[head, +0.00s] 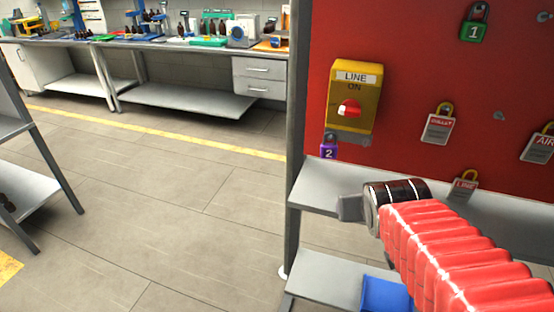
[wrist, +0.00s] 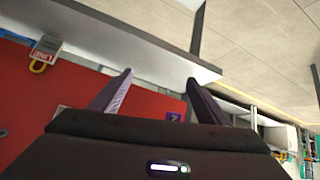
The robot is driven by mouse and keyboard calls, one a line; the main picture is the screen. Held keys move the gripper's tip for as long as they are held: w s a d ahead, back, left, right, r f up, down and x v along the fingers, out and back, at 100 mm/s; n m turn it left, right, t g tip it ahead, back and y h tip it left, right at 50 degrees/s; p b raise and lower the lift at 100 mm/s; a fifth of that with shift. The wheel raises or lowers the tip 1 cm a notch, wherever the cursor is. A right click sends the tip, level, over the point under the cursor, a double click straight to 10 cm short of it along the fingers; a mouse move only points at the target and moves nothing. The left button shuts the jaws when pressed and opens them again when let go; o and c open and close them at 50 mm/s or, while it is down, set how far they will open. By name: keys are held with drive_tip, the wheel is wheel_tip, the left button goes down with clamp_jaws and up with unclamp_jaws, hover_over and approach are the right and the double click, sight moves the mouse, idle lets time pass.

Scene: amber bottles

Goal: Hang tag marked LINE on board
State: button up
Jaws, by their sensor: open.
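The tag marked LINE (head: 465,186), grey-white with a red band and a yellow loop, is low on the red board (head: 400,85), just above the shelf; its lower part is hidden behind my red arm. A tag with a yellow loop, apparently the same one, is at upper left in the wrist view (wrist: 45,48). My gripper (head: 350,208) is in front of the shelf, left of the tag and below the yellow LINE switch box (head: 341,112). In the wrist view its two fingers (wrist: 159,76) are apart, with nothing between them.
A purple padlock marked 2 (head: 329,149) hangs below the switch box. A green padlock (head: 474,30) and two other tags (head: 438,127) (head: 538,147) are on the board. The grey shelf (head: 325,175) juts out below. A blue bin (head: 385,294) sits lower. Open floor lies left.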

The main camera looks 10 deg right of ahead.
drive_tip(key=s+a+n+g+y, duration=0.2)
drive_tip(key=s+a+y, duration=0.1)
drive_tip(key=s+a, duration=0.7)
drive_tip(key=a, duration=0.3)
drive_tip(key=shift+a+r+g, duration=0.2)
drive_tip(key=shift+r+g, duration=0.15)
drive_tip(key=shift+g, duration=0.05)
drive_tip(key=shift+o, duration=0.5)
drive_tip(key=shift+c, duration=0.5)
